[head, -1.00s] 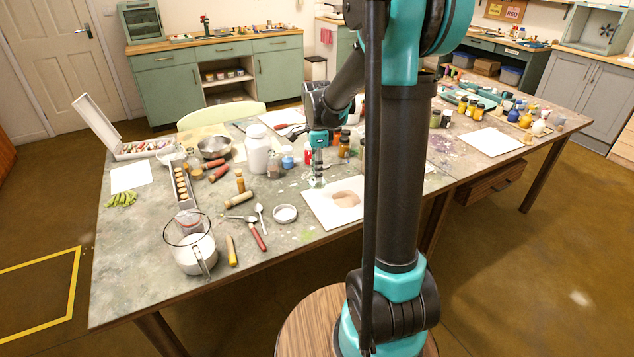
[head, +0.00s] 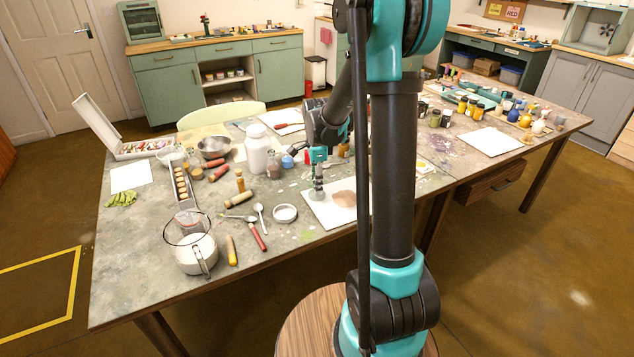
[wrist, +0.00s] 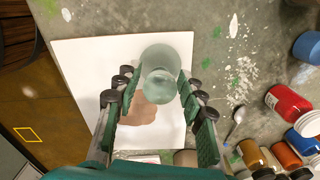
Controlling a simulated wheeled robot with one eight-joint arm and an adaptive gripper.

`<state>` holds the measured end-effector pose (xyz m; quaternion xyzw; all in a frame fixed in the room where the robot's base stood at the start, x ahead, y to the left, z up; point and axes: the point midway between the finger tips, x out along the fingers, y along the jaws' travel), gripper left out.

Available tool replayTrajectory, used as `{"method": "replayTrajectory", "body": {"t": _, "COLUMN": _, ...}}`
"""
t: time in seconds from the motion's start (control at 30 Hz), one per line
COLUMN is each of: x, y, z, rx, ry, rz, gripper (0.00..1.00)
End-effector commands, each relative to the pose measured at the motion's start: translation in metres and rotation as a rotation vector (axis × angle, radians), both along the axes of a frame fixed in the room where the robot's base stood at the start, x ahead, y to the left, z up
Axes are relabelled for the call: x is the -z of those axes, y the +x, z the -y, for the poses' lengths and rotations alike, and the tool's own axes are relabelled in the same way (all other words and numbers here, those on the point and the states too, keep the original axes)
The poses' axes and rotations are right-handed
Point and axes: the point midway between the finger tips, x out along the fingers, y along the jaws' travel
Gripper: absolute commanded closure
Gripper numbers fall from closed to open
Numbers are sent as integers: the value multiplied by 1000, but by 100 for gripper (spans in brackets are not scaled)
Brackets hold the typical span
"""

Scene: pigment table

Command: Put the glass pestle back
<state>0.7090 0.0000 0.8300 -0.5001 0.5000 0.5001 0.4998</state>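The glass pestle (wrist: 166,58), a pale green clear piece with a wide round foot and a smaller knob, is between the fingers of my gripper (wrist: 160,82) in the wrist view. The fingers are closed in on both sides of it. In the head view my gripper (head: 318,178) points down with the pestle (head: 317,194) at its tips, over the left corner of a white sheet (head: 325,213). The sheet carries a brown pigment patch (head: 344,199). I cannot tell whether the pestle touches the sheet.
The front left tabletop (head: 130,270) is clear.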

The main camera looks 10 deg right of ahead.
Motion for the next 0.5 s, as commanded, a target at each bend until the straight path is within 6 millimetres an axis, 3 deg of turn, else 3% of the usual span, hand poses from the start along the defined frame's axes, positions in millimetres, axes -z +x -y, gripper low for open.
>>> {"method": "replayTrajectory", "body": {"t": 0.33, "x": -1, "y": 0, "z": 0, "rx": 0, "ry": 0, "rz": 0, "gripper": 52}}
{"method": "replayTrajectory", "body": {"t": 0.5, "x": -15, "y": 0, "z": 0, "rx": 0, "ry": 0, "rz": 0, "gripper": 52}}
